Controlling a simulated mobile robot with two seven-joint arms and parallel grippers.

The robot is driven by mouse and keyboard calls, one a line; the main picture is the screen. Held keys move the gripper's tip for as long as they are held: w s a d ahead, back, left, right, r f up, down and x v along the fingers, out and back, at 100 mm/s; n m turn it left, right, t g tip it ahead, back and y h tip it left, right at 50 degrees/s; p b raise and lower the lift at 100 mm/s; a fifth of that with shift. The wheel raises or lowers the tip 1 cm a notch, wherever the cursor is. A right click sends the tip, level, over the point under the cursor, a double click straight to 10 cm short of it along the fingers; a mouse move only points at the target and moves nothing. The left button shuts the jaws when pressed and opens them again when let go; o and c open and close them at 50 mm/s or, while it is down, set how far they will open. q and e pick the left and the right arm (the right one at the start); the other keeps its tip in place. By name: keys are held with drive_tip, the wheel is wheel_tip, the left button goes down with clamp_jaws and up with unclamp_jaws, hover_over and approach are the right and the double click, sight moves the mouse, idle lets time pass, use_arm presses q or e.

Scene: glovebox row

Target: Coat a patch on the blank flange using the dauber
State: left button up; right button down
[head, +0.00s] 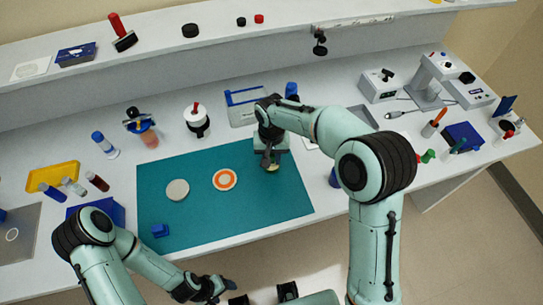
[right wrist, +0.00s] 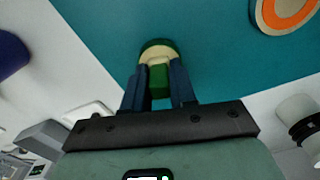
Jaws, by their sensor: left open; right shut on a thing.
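My right gripper (head: 270,160) is shut on the dauber, just above the teal mat (head: 200,225) near its right side. In the right wrist view the dauber (right wrist: 159,52) has a green body and a cream end between the fingers. A plain grey disc (head: 177,190), which looks like the blank flange, lies flat on the mat. A disc with an orange ring (head: 225,179) lies to its right, nearer the dauber. My left gripper (head: 222,286) is open and empty, in front of the bench edge.
A small blue block (head: 160,230) sits at the mat's front left. A white jar with a red knob (head: 197,120) and an orange bottle (head: 147,135) stand behind the mat. A yellow tray (head: 53,177) and several vials are at left. The mat's front right is clear.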

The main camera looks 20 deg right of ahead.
drive_tip(key=shift+r+p, duration=1.65)
drive_tip(key=shift+r, duration=1.85)
use_arm(q)
drive_tip(key=w+r, duration=0.1)
drive_tip(key=r, duration=0.1)
drive_tip(key=w+r, duration=0.2)
drive_tip(key=shift+w+r, duration=0.15)
drive_tip(key=shift+w, duration=0.15)
use_arm(e)
drive_tip(key=shift+f, duration=0.1)
use_arm(q)
drive_tip(key=shift+s, duration=0.1)
